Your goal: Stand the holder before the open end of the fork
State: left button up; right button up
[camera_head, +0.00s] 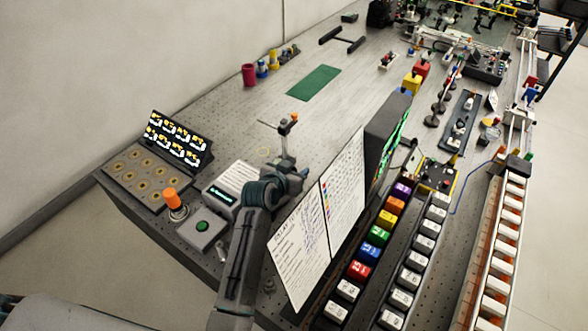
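A small upright post with an orange block and a thin side rod, which looks like the holder (291,120), shows just beyond my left gripper (285,157). The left gripper hides its foot, and its fingers are too small and covered to tell whether they are shut on it. A dark piece of two bars joined by a crossbar, possibly the fork (344,41), lies flat on the bench farther back. The holder is well apart from it, nearer to me. My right gripper is not in view.
A green mat (314,83) lies between holder and dark piece, with bare bench around it. Several coloured cups (249,75) stand left of it. A tall panel (388,130) and white boards (300,250) stand right of my arm. An orange-topped button (171,199) stands at left.

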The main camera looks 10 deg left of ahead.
pick_arm(q)
jog(key=shift+s, duration=0.1)
jog(key=b+v, duration=0.2)
jog(key=v, duration=0.8)
jog(key=shift+a+b, duration=0.1)
jog(key=shift+b, duration=0.2)
jog(key=shift+v, duration=0.8)
